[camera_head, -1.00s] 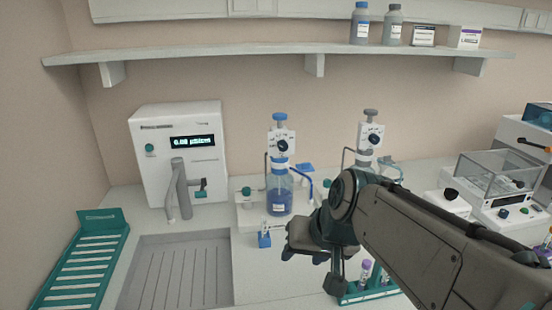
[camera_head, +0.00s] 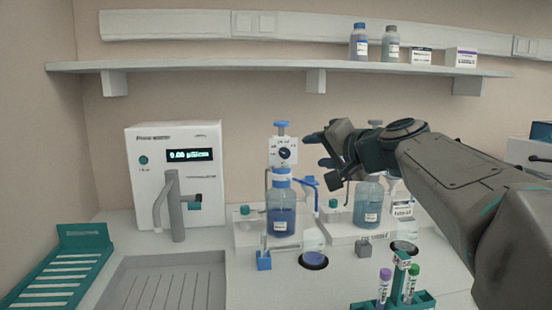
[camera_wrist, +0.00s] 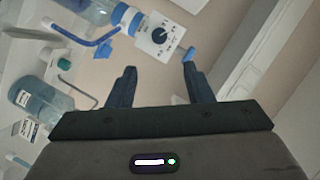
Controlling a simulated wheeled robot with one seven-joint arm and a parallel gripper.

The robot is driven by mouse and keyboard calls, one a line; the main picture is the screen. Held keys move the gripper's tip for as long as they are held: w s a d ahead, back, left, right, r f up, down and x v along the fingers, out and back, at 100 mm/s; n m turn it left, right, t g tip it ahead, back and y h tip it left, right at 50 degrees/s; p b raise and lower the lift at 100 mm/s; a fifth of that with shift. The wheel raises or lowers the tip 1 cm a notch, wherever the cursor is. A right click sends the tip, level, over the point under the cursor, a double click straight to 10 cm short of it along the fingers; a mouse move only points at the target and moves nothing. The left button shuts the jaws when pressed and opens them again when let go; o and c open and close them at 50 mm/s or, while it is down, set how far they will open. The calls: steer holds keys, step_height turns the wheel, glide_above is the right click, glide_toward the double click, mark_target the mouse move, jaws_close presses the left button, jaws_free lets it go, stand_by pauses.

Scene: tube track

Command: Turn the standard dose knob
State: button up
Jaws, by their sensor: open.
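A dose knob (camera_head: 284,154) is a round black dial on the white head of the blue-topped bottle dispenser (camera_head: 281,205). The lettering is too small to show whether it is the standard one. In the wrist view the knob (camera_wrist: 159,36) lies just beyond and between my fingertips, apart from them. My gripper (camera_head: 318,150) is open and empty, to the right of this dispenser's head and pointing left towards it. A second, grey-topped dispenser (camera_head: 368,203) stands to the right; my gripper and arm hide its head and any knob there.
A white meter (camera_head: 175,180) with a lit display stands left. A blue nozzle arm (camera_head: 307,187) sticks out below my gripper. The tube rack (camera_head: 395,300) stands in front, with a shelf (camera_head: 220,67) above. A small beaker (camera_head: 314,240) stands in front of the dispensers.

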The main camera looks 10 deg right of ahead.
mark_target(287, 153)
steer(key=x, duration=1.2)
steer(key=c, duration=1)
